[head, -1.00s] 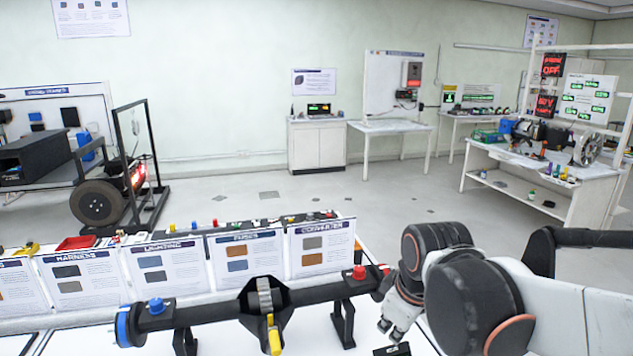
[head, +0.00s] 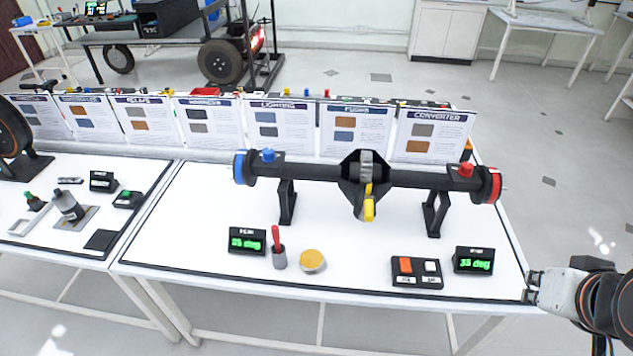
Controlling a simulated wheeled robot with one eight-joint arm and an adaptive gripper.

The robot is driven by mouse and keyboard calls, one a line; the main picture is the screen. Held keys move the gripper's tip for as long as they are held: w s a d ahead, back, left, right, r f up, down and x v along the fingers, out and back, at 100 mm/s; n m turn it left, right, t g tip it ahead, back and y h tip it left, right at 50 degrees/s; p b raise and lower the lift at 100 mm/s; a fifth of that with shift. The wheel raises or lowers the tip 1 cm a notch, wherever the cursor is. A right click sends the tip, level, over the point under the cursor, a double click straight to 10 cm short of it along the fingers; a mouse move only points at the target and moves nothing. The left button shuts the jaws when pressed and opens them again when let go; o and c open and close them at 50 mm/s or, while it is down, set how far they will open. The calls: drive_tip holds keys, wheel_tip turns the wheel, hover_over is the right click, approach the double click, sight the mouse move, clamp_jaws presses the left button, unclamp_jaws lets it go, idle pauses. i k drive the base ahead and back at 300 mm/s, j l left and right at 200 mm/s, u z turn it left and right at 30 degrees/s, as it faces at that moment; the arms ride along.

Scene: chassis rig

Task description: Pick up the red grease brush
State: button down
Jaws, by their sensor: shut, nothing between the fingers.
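The red grease brush (head: 276,238) stands upright near the front of the white table, its red handle up and its lower end in a small grey cup (head: 279,258). It is left of a round tin with a yellow top (head: 312,260). My gripper (head: 530,287) is at the right, by the table's front right corner, far from the brush. It is shut and empty, and its fingertips are small in view.
A black axle (head: 420,180) on two stands spans the table behind the brush. Displays (head: 247,241) (head: 473,260) and a button box (head: 416,273) stand along the front. Upright cards (head: 344,127) line the back. Table space between the tin and button box is clear.

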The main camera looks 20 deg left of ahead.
sight(276, 235)
drive_tip(key=u, duration=1.6)
drive_tip(key=i+l, duration=0.1)
drive_tip(key=i, duration=0.2)
drive_tip(key=i+l+u, duration=0.1)
drive_tip(key=i, duration=0.2)
